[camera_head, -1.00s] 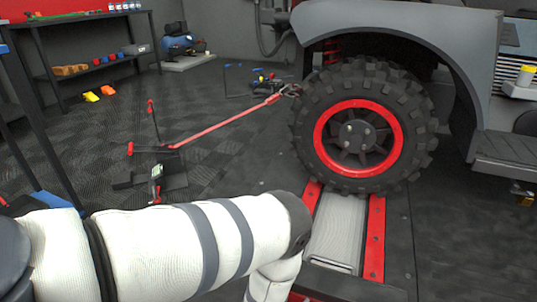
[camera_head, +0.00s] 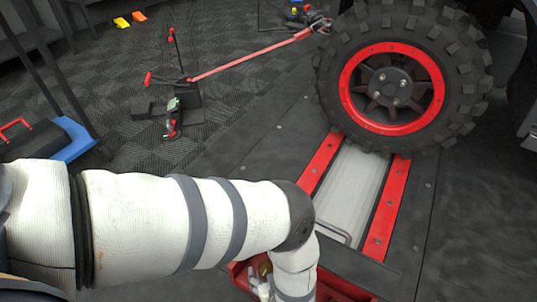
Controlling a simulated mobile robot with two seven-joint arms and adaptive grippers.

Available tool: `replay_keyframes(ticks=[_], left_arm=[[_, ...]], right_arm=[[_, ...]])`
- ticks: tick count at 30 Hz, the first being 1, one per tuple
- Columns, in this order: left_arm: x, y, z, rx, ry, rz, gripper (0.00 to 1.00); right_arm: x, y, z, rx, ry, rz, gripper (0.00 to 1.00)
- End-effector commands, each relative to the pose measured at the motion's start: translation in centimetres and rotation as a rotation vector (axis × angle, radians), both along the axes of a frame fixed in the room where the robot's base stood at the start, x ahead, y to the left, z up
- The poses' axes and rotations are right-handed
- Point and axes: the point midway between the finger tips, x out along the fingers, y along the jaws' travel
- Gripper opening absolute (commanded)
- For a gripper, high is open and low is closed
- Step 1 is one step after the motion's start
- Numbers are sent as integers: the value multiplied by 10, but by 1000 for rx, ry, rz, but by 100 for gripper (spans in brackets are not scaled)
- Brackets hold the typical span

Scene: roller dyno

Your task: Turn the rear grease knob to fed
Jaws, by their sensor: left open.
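My left arm comes in from the left and bends down at the wrist over the red housing (camera_head: 341,287) at the front end of the roller bed. My left gripper (camera_head: 258,286) shows only in part at the bottom edge, open, beside a small brass-coloured round part (camera_head: 265,268) in the red housing. That part may be a grease knob; I cannot read its setting or tell whether the gripper touches it. My forearm and wrist hide much of the housing. My right gripper is not in view.
A knobby tyre with a red-ringed wheel (camera_head: 385,90) stands at the rear of the roller bed (camera_head: 352,188), between red rails. A red strap (camera_head: 250,56) runs from a floor stand (camera_head: 180,100) towards the wheel. A blue-and-black box with a red handle (camera_head: 45,140) lies at left.

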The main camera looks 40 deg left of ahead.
Motion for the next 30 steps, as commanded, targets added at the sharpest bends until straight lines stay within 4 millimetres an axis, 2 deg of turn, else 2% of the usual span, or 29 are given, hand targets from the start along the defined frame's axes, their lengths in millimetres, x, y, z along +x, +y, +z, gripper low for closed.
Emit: replay_keyframes(ticks=[1,4,14,18,20,21,30], left_arm=[[2,6,-10,1,3,1,60],[6,14,-17,1,1,0,60],[10,18,-18,-1,-1,-1,60],[10,18,-18,0,-1,-1,28],[10,18,-18,-1,-1,-1,14],[10,17,-18,-1,-1,-1,11],[9,17,-18,0,-1,-37,11]], right_arm=[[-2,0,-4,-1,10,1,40],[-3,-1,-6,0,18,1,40],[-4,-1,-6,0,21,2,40],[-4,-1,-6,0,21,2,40],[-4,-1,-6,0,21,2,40],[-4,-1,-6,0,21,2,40],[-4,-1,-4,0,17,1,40]])
